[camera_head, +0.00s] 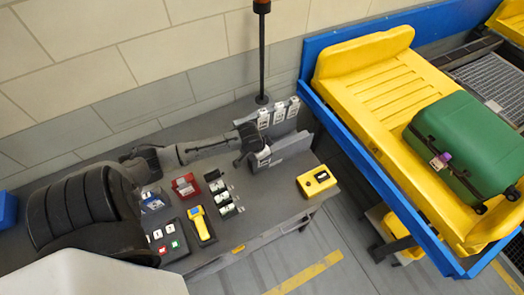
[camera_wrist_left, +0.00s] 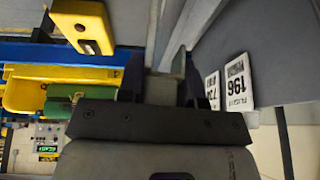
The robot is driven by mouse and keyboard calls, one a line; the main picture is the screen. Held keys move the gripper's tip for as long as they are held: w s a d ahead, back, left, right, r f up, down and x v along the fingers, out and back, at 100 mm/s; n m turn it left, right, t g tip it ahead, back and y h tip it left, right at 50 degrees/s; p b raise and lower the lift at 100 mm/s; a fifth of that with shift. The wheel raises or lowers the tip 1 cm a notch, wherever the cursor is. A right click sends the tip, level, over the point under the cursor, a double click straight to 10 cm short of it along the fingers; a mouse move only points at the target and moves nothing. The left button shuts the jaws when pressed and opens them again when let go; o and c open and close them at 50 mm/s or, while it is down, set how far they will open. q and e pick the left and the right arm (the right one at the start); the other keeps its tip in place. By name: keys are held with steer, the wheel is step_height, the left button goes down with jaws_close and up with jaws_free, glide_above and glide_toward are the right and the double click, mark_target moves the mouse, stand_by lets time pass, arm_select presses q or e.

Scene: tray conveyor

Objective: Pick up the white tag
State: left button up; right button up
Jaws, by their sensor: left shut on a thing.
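My left gripper (camera_head: 250,143) is at the back of the grey table, shut on a white tag (camera_head: 264,154) that shows just below its fingers in the head view. In the left wrist view the fingers (camera_wrist_left: 179,90) point away, and what lies between them is mostly hidden. Several other white tags (camera_head: 279,113) stand in a row on the rack behind the gripper. Two of them, one printed 196 (camera_wrist_left: 238,80), show to the right of the fingers in the left wrist view. My right gripper is in neither view.
A grey box-like stand (camera_head: 290,147) is beside the gripper, and a dark pole (camera_head: 262,50) rises behind. A yellow device (camera_head: 317,181) sits at the table's right end. A green suitcase (camera_head: 466,143) lies on the yellow tray (camera_head: 365,70).

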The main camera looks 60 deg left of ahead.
arm_select(q)
steer(key=d+b, duration=0.1)
steer(key=d, duration=1.6)
steer(key=shift+s+d+b, duration=0.25)
steer(key=shift+d+b, duration=0.05)
steer(key=shift+b, duration=0.1)
step_height(320, 180, up, 6)
steer(key=p, duration=0.9)
steer(key=shift+r, duration=0.2)
